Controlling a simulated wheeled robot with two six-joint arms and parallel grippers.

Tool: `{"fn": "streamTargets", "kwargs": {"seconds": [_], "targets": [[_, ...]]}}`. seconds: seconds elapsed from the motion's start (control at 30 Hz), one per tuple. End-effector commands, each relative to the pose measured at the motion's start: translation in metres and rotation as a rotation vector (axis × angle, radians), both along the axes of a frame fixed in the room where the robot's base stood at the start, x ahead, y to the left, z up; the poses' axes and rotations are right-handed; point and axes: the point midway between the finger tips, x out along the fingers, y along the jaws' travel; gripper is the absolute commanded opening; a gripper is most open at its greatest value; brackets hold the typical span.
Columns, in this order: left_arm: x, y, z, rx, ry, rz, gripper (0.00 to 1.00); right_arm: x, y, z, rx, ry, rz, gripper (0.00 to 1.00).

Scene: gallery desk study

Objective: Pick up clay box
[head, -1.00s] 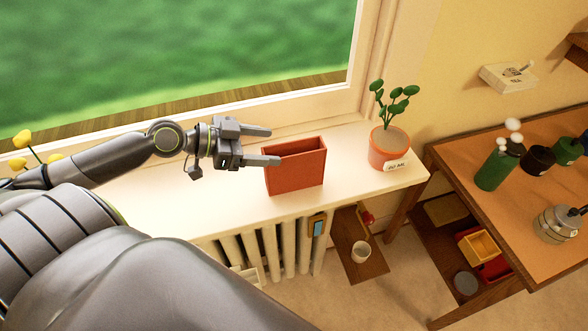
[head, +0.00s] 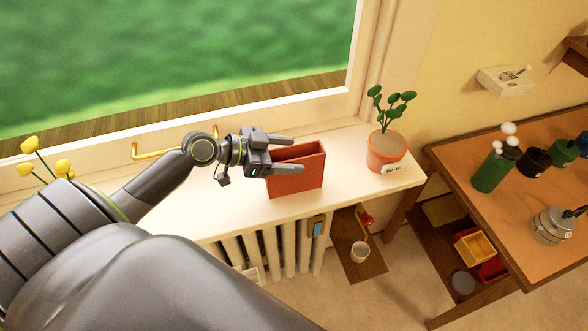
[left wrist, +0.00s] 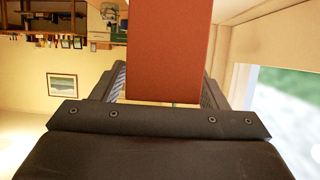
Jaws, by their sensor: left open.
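The clay box (head: 298,180) is a reddish-brown, open-topped box standing upright on the white windowsill (head: 225,205). My left gripper (head: 292,155) is open at the box's left end. In the head view one finger lies along the box's near side and the other along its far side. In the left wrist view the clay box (left wrist: 168,50) fills the space between the two fingers. I cannot tell whether the fingers touch it. My right gripper is not in view.
A potted plant (head: 387,150) stands right of the box on the sill. Yellow flowers (head: 62,166) are at the far left. The window frame runs behind the sill.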

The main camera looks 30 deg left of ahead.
Motion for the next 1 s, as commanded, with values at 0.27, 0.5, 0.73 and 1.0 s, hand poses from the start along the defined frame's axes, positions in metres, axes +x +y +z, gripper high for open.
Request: {"fn": "streamTargets", "kwargs": {"seconds": [0.27,0.5,0.73,1.0], "targets": [[0.0019,-0.0015,-0.0012,0.001,0.001,0.0,0.67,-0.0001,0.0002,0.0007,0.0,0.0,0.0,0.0],[0.0017,-0.0014,-0.0011,0.0,0.0,0.0,0.41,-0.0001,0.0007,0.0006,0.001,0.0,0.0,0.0],[0.0017,-0.0014,-0.0011,0.001,0.001,0.0,0.11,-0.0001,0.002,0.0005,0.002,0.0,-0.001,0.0],[0.0019,-0.0017,-0.0001,-0.001,-0.002,0.0,0.0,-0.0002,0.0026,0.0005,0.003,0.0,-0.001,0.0]]}}
